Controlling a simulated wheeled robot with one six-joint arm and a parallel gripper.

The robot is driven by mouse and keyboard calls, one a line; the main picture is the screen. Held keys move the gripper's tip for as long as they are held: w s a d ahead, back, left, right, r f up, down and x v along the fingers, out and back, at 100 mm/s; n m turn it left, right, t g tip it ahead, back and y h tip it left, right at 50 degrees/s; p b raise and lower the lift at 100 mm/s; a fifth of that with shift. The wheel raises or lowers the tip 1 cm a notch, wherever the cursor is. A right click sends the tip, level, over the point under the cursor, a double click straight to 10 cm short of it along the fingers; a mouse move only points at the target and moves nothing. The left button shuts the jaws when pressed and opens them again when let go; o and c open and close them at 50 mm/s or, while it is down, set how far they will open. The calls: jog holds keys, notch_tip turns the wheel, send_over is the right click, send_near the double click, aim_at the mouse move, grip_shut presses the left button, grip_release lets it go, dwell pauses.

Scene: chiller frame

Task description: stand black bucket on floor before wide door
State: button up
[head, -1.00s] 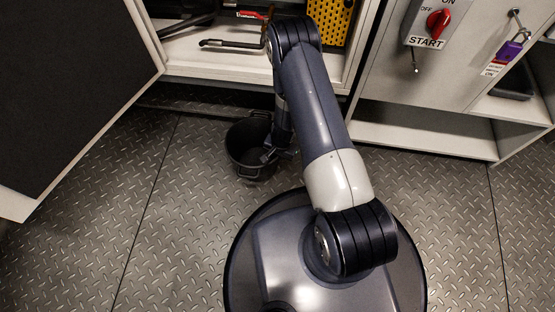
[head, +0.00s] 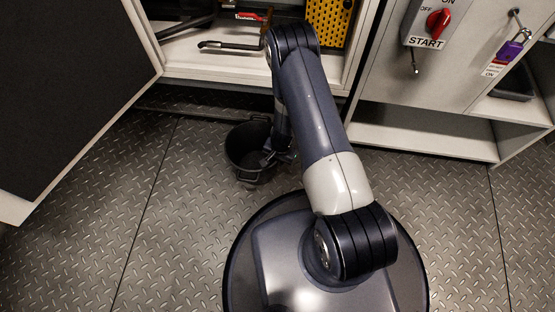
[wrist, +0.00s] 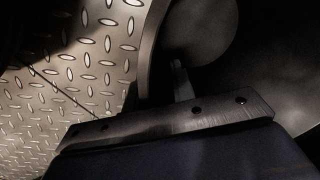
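The black bucket (head: 240,146) is upright at the foot of the cabinet, right of the open wide door (head: 75,90). Whether its base touches the floor or is slightly above it is hard to tell. My gripper (head: 271,158) is at the bucket's right rim, with its fingers on either side of the wall, and appears shut on it. In the wrist view, the bucket's curved wall (wrist: 152,45) runs down between the fingers, and its dark inside fills the right. The fingertips are partly hidden.
The cabinet (head: 225,68) behind holds tools and a yellow perforated bin (head: 328,22). A panel with a red switch (head: 438,22) is at right, above an open lower shelf (head: 420,135). The tread-plate floor (head: 150,225) is clear at left and front.

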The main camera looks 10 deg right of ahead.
notch_tip(320, 180, up, 12)
jog(key=d+p, duration=0.1)
jog(key=p, duration=0.5)
jog(key=shift+s, duration=0.4)
